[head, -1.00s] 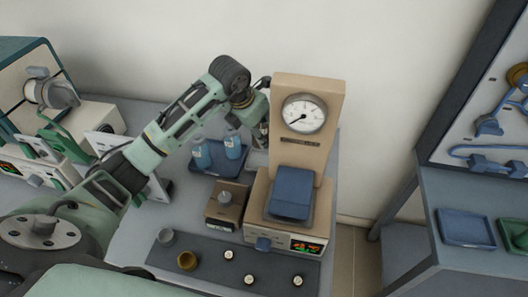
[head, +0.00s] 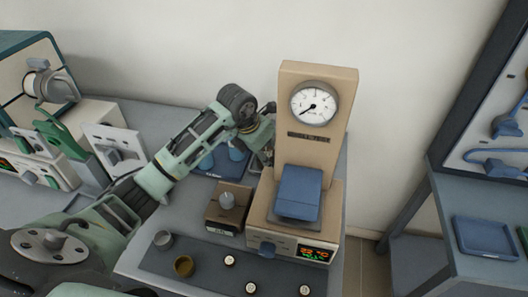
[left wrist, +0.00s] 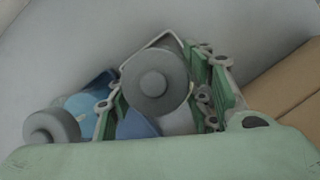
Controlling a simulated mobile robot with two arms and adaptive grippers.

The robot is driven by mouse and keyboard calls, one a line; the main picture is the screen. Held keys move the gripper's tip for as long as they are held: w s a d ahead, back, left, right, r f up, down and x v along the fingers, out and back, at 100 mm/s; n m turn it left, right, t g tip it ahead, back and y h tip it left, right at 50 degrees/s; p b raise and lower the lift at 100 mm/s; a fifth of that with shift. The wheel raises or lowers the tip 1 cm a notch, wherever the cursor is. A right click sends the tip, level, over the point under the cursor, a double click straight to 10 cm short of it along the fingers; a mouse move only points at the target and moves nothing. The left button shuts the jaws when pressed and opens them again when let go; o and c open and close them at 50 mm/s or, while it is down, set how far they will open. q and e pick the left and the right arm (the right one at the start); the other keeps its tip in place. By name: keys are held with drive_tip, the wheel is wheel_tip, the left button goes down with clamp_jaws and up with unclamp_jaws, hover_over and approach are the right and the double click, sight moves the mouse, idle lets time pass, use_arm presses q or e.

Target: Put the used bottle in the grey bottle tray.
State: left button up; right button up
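My left gripper (head: 266,154) reaches behind the beige instrument column in the head view, which partly hides it. In the left wrist view, a round grey cap (left wrist: 155,84) lies between the green fingers of this gripper (left wrist: 163,105); the bottle body below is mostly hidden, and I cannot tell whether the fingers touch it. A second grey-capped bottle (left wrist: 50,126) with a blue body is left of the fingers. In the head view, two light-blue bottles (head: 237,154) stand on a dark blue tray (head: 208,171), partly behind my arm. I cannot make out a grey bottle tray. My right gripper is not in view.
The beige instrument with a dial (head: 314,103) stands close right of the gripper. A brown box with a grey knob (head: 227,214) stands in front of the tray. A dark mat (head: 205,262) holds small cups and several round pieces. White-and-green equipment (head: 110,150) stands left.

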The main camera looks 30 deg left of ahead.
use_arm(q)
drive_tip(key=o, duration=0.3)
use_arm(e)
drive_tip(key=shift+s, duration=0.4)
use_arm(q)
drive_tip(key=shift+r, duration=0.2)
drive_tip(key=p+v, duration=0.8)
drive_tip(key=v, duration=0.3)
drive_tip(key=shift+s+r, duration=0.2)
drive_tip(key=shift+r, duration=0.15)
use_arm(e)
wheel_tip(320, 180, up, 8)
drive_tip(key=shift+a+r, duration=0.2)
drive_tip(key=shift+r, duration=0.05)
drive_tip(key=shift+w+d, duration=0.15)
